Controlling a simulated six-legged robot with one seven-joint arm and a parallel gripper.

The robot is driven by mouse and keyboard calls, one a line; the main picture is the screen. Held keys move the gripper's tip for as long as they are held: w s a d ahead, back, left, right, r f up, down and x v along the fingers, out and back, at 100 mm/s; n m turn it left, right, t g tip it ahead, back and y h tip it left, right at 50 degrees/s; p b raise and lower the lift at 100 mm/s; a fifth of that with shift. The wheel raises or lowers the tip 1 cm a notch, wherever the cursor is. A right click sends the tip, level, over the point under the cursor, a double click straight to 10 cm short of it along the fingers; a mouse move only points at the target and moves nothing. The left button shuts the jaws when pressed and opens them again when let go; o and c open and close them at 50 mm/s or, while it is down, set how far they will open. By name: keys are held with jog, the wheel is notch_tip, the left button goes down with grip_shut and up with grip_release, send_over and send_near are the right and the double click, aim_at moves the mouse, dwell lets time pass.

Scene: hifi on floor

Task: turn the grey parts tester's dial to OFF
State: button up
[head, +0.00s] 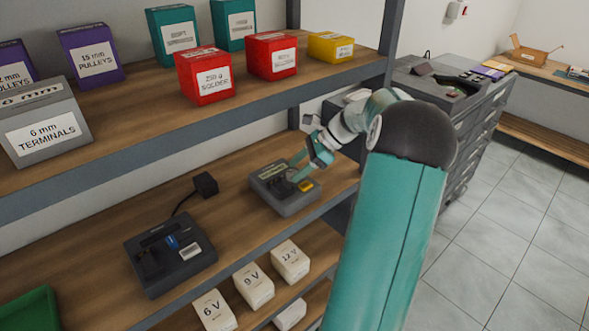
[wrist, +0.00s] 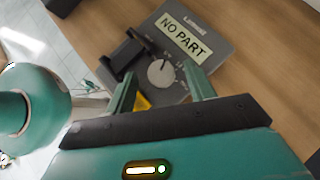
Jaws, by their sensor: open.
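The grey parts tester (head: 282,205) sits on the middle wooden shelf near its right end. In the wrist view its label or screen (wrist: 183,39) reads NO PART. Its round grey dial (wrist: 161,73) has a light pointer mark that points roughly towards the label; the small words around it are too blurred to read. A black clamp-like part (wrist: 124,54) and a partly hidden yellow patch (wrist: 142,102) are beside the dial. My gripper (wrist: 161,82) is open, its two fingers on either side of the dial in the picture. I cannot tell if they touch it.
A darker device (head: 170,250) with a cable and black plug (head: 205,184) lies left on the same shelf. White voltage boxes (head: 254,286) stand below. A grey drawer cabinet (head: 470,110) stands to the right.

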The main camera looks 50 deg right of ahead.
jog(key=shift+w+a+f, duration=0.3)
jog(key=shift+a+f, duration=0.05)
jog(key=shift+f, duration=0.15)
jog(key=shift+c, duration=0.4)
jog(key=c, duration=0.9)
jog(key=shift+d+n, duration=0.1)
jog(key=shift+n, duration=0.2)
jog(key=n+g, duration=0.1)
jog(key=n+g+y, duration=0.1)
jog(key=n+g, duration=0.1)
jog(key=n, duration=0.1)
jog(key=shift+w+y, duration=0.25)
jog(key=shift+y, duration=0.15)
jog(key=shift+w+n+g, duration=0.15)
jog(key=shift+n+g, duration=1.65)
jog(key=shift+n, duration=0.4)
